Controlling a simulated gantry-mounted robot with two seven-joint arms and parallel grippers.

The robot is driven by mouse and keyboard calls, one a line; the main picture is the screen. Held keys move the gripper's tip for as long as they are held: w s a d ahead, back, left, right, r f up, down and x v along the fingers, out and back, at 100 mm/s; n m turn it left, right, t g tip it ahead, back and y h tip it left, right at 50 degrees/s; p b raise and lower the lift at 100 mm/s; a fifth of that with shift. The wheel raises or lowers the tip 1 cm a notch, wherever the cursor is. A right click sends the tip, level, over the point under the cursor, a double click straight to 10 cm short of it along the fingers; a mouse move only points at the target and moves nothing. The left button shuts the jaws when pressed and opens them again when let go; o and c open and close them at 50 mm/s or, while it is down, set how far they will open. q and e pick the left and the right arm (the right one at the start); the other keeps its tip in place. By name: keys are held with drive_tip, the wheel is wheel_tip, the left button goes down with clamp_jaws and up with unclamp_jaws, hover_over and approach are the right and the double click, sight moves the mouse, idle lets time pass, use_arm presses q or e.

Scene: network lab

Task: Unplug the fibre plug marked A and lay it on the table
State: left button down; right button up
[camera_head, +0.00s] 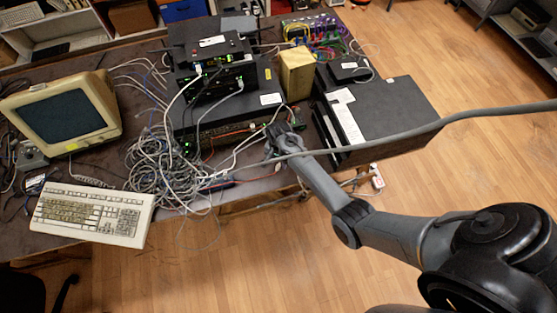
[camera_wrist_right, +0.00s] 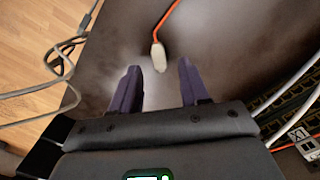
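My right gripper (camera_head: 284,143) is at the table's front edge, in front of the stacked network devices. In the right wrist view its two dark purple fingers (camera_wrist_right: 159,76) are apart with nothing between them. A pale plug (camera_wrist_right: 159,56) on an orange cable (camera_wrist_right: 165,18) is just beyond the fingertips, over the dark table top (camera_wrist_right: 215,45), and appears to lie on it. I cannot read a mark A on it. My left gripper is not in view.
A large tangle of grey cables (camera_head: 165,165) lies left of the gripper, beside a keyboard (camera_head: 93,213) and an old monitor (camera_head: 62,112). Black boxes (camera_head: 388,108) stand to the right. Loose cables (camera_wrist_right: 62,60) hang past the table edge.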

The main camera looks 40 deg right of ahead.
wheel_tip(320, 180, up, 11)
drive_tip(key=p, duration=0.1)
drive_tip(key=shift+d+p, duration=0.15)
drive_tip(key=shift+p, duration=0.2)
idle(0.3)
drive_tip(key=shift+w+f, duration=0.1)
idle(0.5)
